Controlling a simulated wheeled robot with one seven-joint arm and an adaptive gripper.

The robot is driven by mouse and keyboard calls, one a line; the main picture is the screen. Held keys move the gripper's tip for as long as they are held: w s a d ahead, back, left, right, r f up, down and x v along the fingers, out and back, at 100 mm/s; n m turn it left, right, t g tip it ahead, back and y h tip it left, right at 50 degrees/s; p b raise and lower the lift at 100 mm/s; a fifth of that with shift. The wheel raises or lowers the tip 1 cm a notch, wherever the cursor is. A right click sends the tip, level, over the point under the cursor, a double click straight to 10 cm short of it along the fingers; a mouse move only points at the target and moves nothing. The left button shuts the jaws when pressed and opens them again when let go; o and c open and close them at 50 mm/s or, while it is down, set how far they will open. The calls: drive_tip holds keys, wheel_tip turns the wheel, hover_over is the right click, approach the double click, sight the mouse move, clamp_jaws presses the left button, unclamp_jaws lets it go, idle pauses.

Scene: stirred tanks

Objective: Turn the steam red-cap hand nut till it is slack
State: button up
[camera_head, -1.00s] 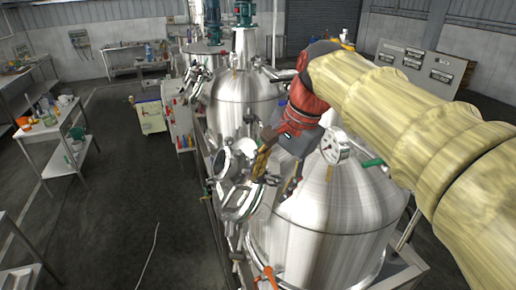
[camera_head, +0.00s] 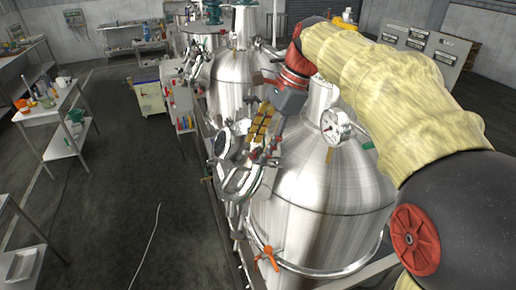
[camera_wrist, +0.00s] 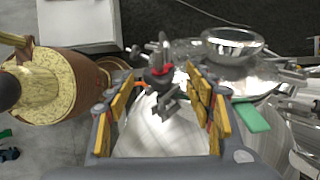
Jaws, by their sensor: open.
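In the wrist view, a small dark hand nut with a red cap (camera_wrist: 163,70) stands on fittings above the shiny tank lid. My gripper (camera_wrist: 163,88) is open, with one yellow-padded finger on either side of the nut in the picture. No contact shows, and I cannot tell how far the nut lies beyond the fingertips. In the head view my gripper (camera_head: 260,125) hangs over the front-left fittings of the nearest steel tank (camera_head: 310,200). The nut cannot be told apart there from the fittings and fingers. The steam label is not readable.
A round sight glass (camera_wrist: 232,42) and a green handle (camera_wrist: 250,118) are close to the right finger. An orange handle (camera_head: 266,258) sits on the tank's front. Open floor (camera_head: 120,200) lies left.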

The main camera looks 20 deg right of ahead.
drive_tip(key=shift+x, duration=0.9)
drive_tip(key=shift+c, duration=1.3)
drive_tip(key=c, duration=0.9)
